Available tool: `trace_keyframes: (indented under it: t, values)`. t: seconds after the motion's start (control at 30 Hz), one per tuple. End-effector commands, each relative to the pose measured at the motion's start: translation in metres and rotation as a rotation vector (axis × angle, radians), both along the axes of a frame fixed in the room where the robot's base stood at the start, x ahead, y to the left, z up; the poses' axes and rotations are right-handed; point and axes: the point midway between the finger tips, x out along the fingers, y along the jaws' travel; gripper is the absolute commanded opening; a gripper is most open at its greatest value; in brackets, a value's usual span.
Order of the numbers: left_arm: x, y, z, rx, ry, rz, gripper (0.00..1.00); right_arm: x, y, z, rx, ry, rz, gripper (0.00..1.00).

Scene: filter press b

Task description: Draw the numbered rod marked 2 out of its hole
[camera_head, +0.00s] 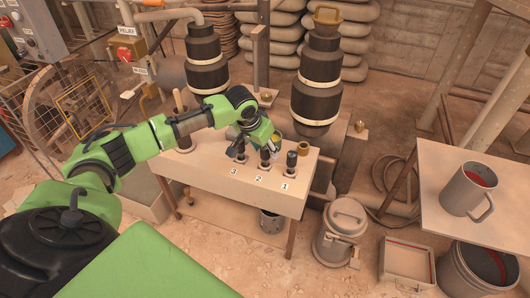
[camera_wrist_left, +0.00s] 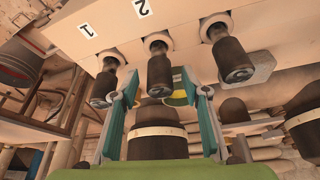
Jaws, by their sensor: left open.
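The dark rod marked 2 (camera_head: 264,156) stands in its hole in the pale bench top, in the middle of a row. The rod marked 3 (camera_head: 239,151) is to its left and the rod marked 1 (camera_head: 291,161) to its right. My left gripper (camera_head: 271,143) is open just above and behind rod 2 in the head view. In the left wrist view, rod 2 (camera_wrist_left: 159,70) appears between the two spread fingertips (camera_wrist_left: 157,82), touching neither visibly. Rod 1 (camera_wrist_left: 106,82) and rod 3 (camera_wrist_left: 231,58) lie outside the fingers. My right gripper is not visible.
The bench (camera_head: 225,170) has number labels along its front. Two large black cylinders (camera_head: 318,88) stand behind it. A small lidded can (camera_head: 341,230) is on the floor right of the bench. A side table at right holds a grey mug (camera_head: 467,191).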

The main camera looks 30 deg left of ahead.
Motion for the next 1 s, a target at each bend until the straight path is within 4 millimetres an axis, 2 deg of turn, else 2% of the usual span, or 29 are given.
trace_keyframes:
  t: [0.13,0.43,0.6,1.0]
  values:
    - [0.0030,-0.0004,-0.0071,0.000,0.000,0.000,0.42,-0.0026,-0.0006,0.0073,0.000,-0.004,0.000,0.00]
    - [0.0034,-0.0003,-0.0079,0.000,0.000,0.000,0.42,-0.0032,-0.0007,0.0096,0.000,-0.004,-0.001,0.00]
    - [0.0032,-0.0003,-0.0079,0.000,0.000,0.000,0.00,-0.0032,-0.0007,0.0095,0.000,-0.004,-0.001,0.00]
    - [0.0040,-0.0001,-0.0043,0.000,-0.002,0.001,0.00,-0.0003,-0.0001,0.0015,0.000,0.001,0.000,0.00]
